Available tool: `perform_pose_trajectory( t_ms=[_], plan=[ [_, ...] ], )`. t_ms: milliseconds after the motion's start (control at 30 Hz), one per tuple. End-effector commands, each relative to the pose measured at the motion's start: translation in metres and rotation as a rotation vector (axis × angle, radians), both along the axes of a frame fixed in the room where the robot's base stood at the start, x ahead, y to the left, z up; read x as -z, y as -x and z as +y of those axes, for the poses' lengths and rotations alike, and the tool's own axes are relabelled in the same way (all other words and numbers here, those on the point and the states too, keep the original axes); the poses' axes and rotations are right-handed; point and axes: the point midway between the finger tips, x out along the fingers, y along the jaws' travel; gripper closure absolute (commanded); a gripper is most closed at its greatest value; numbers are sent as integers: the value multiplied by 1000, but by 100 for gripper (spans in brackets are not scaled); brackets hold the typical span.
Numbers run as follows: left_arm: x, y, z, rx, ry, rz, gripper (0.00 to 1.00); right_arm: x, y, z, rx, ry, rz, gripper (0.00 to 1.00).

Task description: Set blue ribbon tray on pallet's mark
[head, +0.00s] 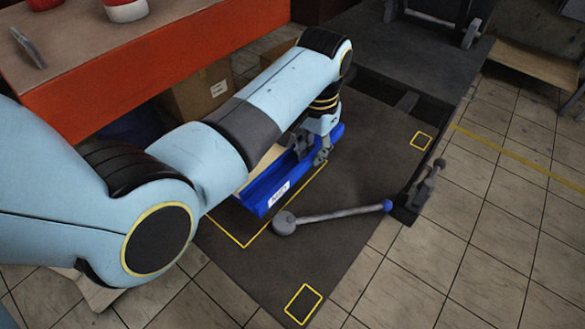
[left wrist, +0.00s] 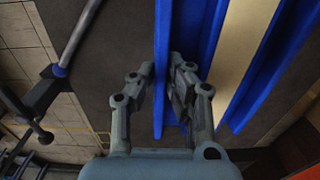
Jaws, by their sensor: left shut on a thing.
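The blue tray (head: 262,197) has a white label on its near end and a pale inside. It is at the large yellow outline (head: 236,241) on the dark pallet (head: 345,262). The outline's lines show along the tray's right side and in front of it. I cannot tell whether the tray touches the pallet. My left gripper (head: 312,158) is shut on the tray's right wall. In the left wrist view the fingers (left wrist: 164,68) straddle that blue wall (left wrist: 162,30). My arm hides part of the tray's left side. My right gripper is not in view.
A grey rod with a blue knob (head: 388,205) and a round end lies across the pallet right of the tray. Smaller yellow squares (head: 303,303) (head: 421,141) mark the pallet. An orange-edged table (head: 150,70) and a cardboard box (head: 198,100) stand behind. Tiled floor lies right.

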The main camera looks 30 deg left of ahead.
Motion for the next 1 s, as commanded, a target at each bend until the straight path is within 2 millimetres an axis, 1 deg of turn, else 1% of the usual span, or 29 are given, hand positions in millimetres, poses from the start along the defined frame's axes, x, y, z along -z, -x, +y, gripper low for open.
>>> perform_pose_trajectory(
  t_ms=[33, 100, 233, 367, 500, 567, 633, 800, 833, 1000],
  plan=[
    [4, 12, 4, -1, -1, 1, 100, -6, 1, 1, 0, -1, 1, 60],
    [12, 24, 8, 0, -1, 0, 100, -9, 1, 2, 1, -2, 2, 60],
    [22, 37, 12, 1, -1, -1, 100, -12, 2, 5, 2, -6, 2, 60],
    [32, 40, 13, 1, 0, -1, 100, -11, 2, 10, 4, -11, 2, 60],
    [55, 41, 13, 2, 0, 1, 100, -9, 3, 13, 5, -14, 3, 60],
    [62, 40, 13, 2, 0, 0, 100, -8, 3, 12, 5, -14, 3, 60],
    [65, 40, 13, 2, 0, -2, 100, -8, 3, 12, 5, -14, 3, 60],
    [65, 40, 12, 2, 0, -3, 100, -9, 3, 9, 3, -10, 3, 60],
    [65, 40, 12, 2, 0, -2, 85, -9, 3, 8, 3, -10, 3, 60],
    [65, 40, 12, 2, 0, -2, 65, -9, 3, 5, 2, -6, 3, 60]
  ],
)
